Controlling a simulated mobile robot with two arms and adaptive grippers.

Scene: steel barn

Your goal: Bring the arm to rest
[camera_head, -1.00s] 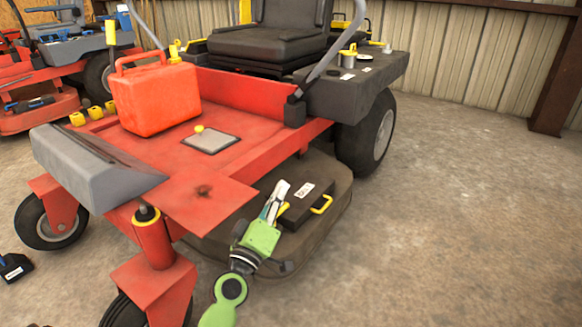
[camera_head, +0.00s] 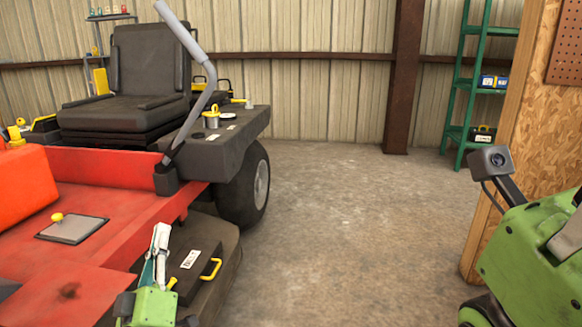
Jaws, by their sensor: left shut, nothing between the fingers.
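My left gripper (camera_head: 159,241) is at the lower left, its pale fingers pointing up above a green wrist. It is shut and empty. It shows in front of and just left of a black case (camera_head: 190,259) with a yellow handle and a white label. The case lies on the dark mower deck (camera_head: 221,268). I cannot tell whether the gripper touches the case. My right gripper is not in view.
A red mower (camera_head: 113,197) with a black seat (camera_head: 150,60) fills the left. A red can (camera_head: 24,183) is cut off. A green shelf rack (camera_head: 466,80) and wooden panel (camera_head: 540,135) stand right. A green body (camera_head: 525,255) is lower right. Concrete floor between is clear.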

